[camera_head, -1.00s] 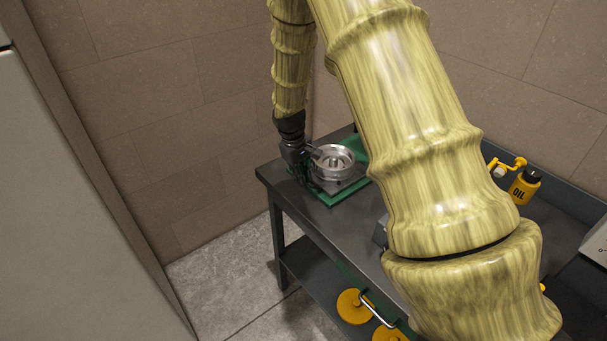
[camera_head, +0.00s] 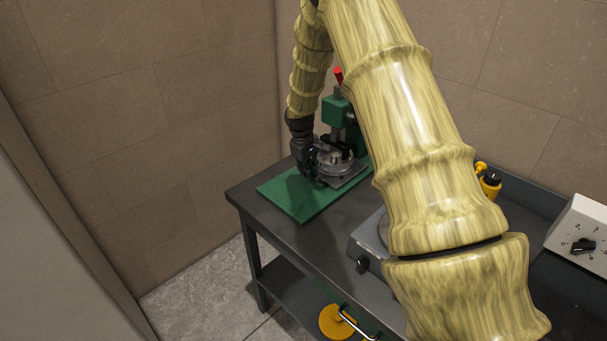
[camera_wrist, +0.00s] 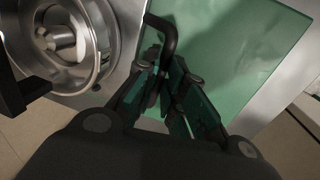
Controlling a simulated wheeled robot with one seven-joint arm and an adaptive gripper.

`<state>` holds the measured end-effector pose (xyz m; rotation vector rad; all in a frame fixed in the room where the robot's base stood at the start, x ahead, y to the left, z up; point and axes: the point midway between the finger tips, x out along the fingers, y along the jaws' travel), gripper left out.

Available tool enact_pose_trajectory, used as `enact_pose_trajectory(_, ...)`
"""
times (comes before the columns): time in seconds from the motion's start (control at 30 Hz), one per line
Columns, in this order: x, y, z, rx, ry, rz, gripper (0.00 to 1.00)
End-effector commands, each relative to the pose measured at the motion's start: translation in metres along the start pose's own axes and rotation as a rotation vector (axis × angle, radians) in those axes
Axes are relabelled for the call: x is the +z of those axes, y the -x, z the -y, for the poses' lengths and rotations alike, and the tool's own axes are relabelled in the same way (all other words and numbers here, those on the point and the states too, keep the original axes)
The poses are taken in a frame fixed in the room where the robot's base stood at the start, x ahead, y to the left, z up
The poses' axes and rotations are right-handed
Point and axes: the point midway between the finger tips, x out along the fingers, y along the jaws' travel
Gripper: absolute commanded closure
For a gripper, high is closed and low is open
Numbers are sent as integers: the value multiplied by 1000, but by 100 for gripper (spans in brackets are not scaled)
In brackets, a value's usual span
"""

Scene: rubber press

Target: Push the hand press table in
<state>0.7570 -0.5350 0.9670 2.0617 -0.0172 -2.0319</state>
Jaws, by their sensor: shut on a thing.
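The hand press (camera_head: 338,112) stands at the back left of the dark bench, with a green column and a red-tipped lever. Its grey sliding table (camera_head: 347,177) carries a round metal mould (camera_head: 335,158) and sits at the back of the green base plate (camera_head: 296,196), close to the column. The front of the base plate is bare. My gripper (camera_head: 316,176) is at the table's front left. In the wrist view my gripper (camera_wrist: 168,80) is shut on a black bent handle (camera_wrist: 166,32) beside the round metal mould (camera_wrist: 68,45). My arm partly hides the press.
The dark bench (camera_head: 262,197) carries a grey device (camera_head: 366,240) to the right, partly behind my arm. A white dial box (camera_head: 583,237) and a yellow bottle (camera_head: 490,184) stand farther right. Yellow discs (camera_head: 337,321) are on the lower shelf. Walls close off the back.

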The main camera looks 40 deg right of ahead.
Motion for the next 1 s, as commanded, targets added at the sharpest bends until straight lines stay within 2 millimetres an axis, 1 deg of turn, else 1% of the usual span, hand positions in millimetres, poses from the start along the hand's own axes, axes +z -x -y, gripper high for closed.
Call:
enact_pose_trajectory(0.07,-1,0,-4,4,0,-3,100)
enact_pose_trajectory(0.37,0,1,-8,7,-2,-4,100)
enact_pose_trajectory(0.4,0,1,-8,7,-2,-5,85)
enact_pose_trajectory(0.5,0,1,-8,7,-2,-4,67)
enact_pose_trajectory(0.83,-1,2,-4,4,1,-3,67)
enact_pose_trajectory(0.93,-2,7,-4,4,1,-4,67)
enact_pose_trajectory(1.0,-2,14,-4,4,1,-4,67)
